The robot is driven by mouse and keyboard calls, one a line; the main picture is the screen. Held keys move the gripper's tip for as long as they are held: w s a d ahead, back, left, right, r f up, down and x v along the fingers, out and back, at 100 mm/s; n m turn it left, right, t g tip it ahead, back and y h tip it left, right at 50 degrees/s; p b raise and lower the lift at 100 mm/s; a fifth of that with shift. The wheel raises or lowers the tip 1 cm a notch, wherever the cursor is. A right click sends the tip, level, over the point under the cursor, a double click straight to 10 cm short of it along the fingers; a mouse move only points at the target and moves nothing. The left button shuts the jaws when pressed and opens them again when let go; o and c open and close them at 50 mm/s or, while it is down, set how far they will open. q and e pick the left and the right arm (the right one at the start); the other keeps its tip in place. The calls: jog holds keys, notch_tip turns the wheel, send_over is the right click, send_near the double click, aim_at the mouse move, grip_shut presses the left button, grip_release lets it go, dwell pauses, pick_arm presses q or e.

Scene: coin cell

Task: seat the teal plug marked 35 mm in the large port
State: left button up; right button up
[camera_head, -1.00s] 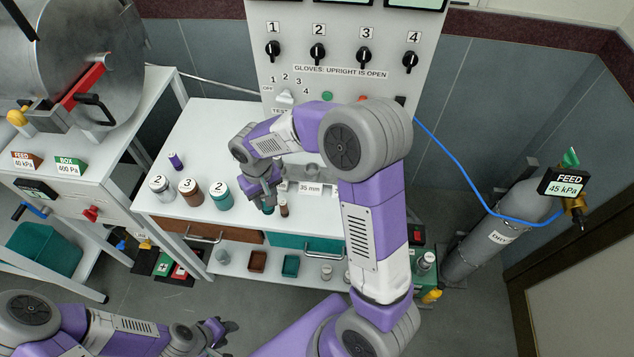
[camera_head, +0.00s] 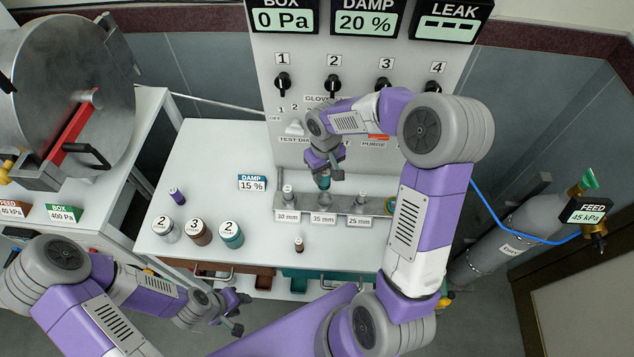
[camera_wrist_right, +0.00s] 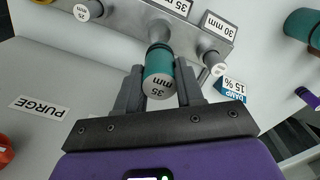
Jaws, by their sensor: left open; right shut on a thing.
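The teal plug marked 35 mm (camera_wrist_right: 158,78) is between the fingers of my right gripper (camera_wrist_right: 160,88), which is shut on it. In the head view the plug (camera_head: 323,183) shows just below my right gripper (camera_head: 324,168), above the middle of the grey rack (camera_head: 348,203), by the 35 mm label. A grey stem (camera_wrist_right: 160,30) lies beyond the plug in the wrist view; I cannot tell whether plug and rack touch. My left gripper (camera_head: 232,312) is open and empty, low at the front left of the bench. I cannot make out a large port.
Grey plugs stand by the 30 mm (camera_head: 288,196) and 25 mm (camera_head: 361,200) labels. Lidded jars (camera_head: 231,235), a small brown vial (camera_head: 299,244) and a DAMP sign (camera_head: 252,183) stand on the white bench (camera_head: 200,150). The knob panel (camera_head: 260,60) rises behind. A steel chamber (camera_head: 60,70) is at left.

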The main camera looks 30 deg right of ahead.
aim_at(325, 184)
jog(key=f, duration=0.2)
jog(key=s+f, duration=0.1)
jog(key=f, duration=0.1)
jog(key=shift+f+b, duration=0.3)
jog(key=shift+f, duration=0.05)
notch_tip(325, 184, down, 4)
jog(key=shift+r, duration=0.25)
pick_arm(q)
jog(key=shift+s+f, duration=0.35)
jog(key=shift+f, duration=0.3)
pick_arm(e)
jog(key=shift+w+f, duration=0.15)
jog(key=shift+f, duration=0.2)
pick_arm(q)
jog(key=shift+b, duration=0.3)
pick_arm(e)
jog(key=shift+f, duration=0.15)
jog(key=o, duration=1)
pick_arm(q)
jog(key=shift+f, duration=0.15)
pick_arm(e)
jog(key=shift+o, duration=0.2)
